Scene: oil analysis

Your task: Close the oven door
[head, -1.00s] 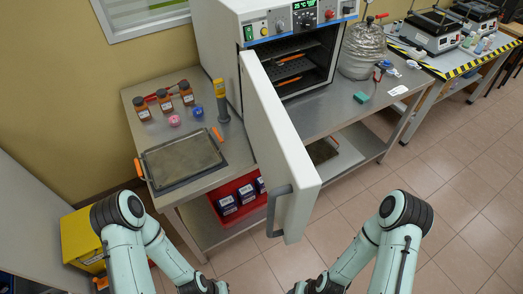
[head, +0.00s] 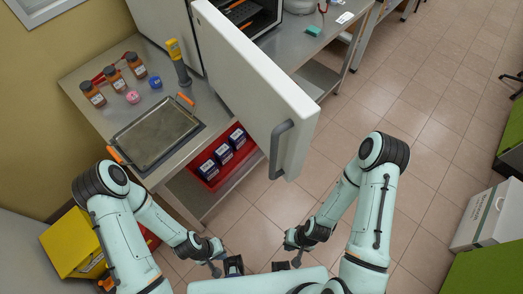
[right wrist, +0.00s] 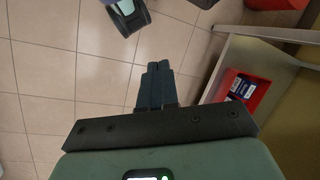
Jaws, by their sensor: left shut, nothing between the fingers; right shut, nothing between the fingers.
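The white oven door (head: 262,82) stands wide open in the head view, swung out toward me past the bench front. Its grey bar handle (head: 280,150) is on the outer face near the free edge. The oven (head: 164,22) is at the top, its dark chamber with racks (head: 243,14) exposed. My left gripper (head: 234,266) is low in the middle, shut and empty. My right gripper (head: 282,266) is beside it, also below the door and apart from the handle. The right wrist view shows its dark fingers (right wrist: 156,84) shut together with nothing between them.
The steel bench (head: 92,70) carries brown bottles (head: 115,80), a yellow-topped tool (head: 177,60) and a tray (head: 156,133). A red bin (head: 222,158) with boxes sits on the shelf below. A yellow box (head: 72,242) is at left.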

